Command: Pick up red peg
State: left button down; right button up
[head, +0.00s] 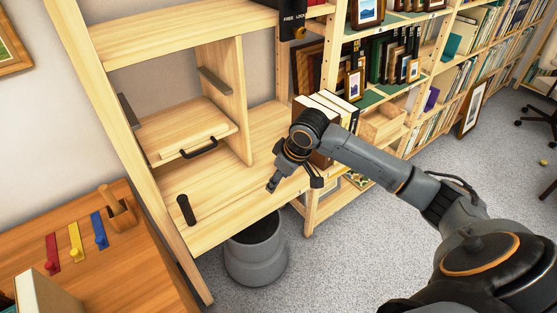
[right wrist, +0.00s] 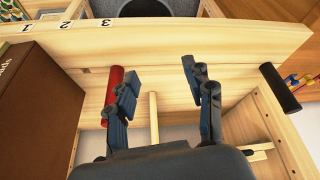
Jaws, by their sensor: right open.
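The red peg (right wrist: 115,86) shows in the right wrist view as a red cylinder by the wooden shelf's edge. It is right beside the left finger of my right gripper (right wrist: 160,74), partly hidden by that finger; I cannot tell whether they touch. The peg does not lie between the fingers. In the head view my right gripper (head: 293,183) is open and empty over the front of the wooden shelf (head: 215,225), and I cannot make out the peg there. My left gripper is not in view.
A black cylinder (head: 186,210) stands on the shelf's left end. A grey bin (head: 256,252) is below the front edge. Books (head: 326,104) stand close behind my right arm. Red (head: 52,254), yellow (head: 76,241) and blue (head: 99,230) strips lie on the desk at left.

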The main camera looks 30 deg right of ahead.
jog(key=w+d+r+m, duration=0.2)
jog(key=w+d+r, duration=0.2)
jog(key=d+r, duration=0.5)
jog(key=x, duration=0.8)
jog(key=a+p+x, duration=0.1)
jog(key=x, duration=0.3)
jog(key=shift+w+f, duration=0.1)
jog(key=shift+w, duration=0.15)
jog(key=shift+c, duration=0.2)
grip_shut()
